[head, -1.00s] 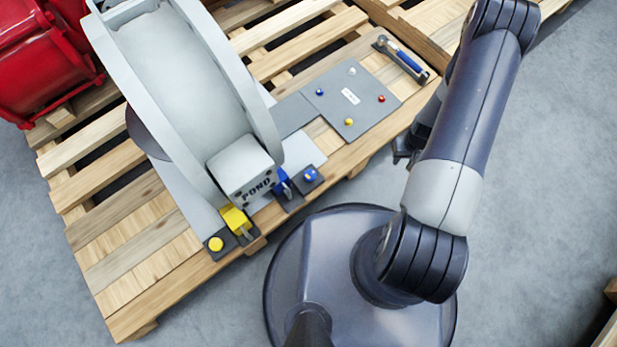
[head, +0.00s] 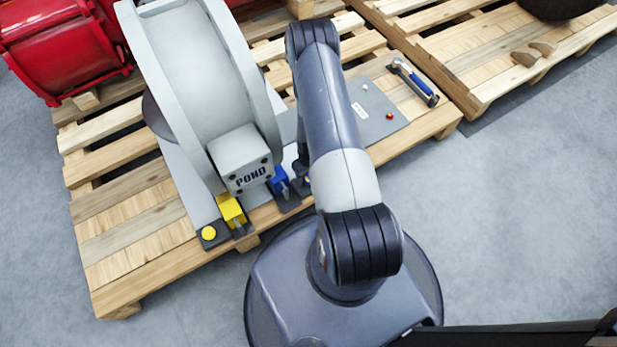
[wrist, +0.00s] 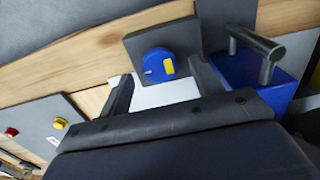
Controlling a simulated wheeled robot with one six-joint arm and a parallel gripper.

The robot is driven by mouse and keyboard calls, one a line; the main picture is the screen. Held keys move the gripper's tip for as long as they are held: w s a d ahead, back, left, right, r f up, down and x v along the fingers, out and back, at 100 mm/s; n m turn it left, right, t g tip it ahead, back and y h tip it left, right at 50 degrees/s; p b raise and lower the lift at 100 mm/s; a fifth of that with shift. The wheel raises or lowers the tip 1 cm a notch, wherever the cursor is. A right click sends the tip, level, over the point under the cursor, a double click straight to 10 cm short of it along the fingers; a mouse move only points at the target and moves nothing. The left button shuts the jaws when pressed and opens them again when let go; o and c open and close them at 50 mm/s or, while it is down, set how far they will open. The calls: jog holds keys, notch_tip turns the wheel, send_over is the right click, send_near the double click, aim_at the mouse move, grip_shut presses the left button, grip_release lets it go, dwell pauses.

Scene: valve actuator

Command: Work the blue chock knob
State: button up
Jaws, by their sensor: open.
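The blue chock knob (wrist: 155,65) is a round blue dial with a yellow mark on a dark square plate (wrist: 190,38) in the wrist view. In the head view my arm mostly covers it. My gripper (wrist: 160,78) is open and empty, its two dark fingers on either side of the knob's lower part as pictured; whether they reach its height I cannot tell. The blue chock (wrist: 285,90), with a grey bar handle, is right of the knob in the wrist view; it also shows in the head view (head: 279,182), beside the grey POND housing (head: 243,165).
A yellow chock (head: 230,210) and yellow knob (head: 208,233) stand left of the blue chock. A grey panel (head: 385,110) with small buttons and a blue-handled tool (head: 415,82) lie on the pallet (head: 160,268). Red equipment (head: 70,45) stands far left.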

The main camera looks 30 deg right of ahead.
jog(key=shift+f, duration=0.9)
jog(key=shift+c, duration=0.3)
jog(key=c, duration=0.9)
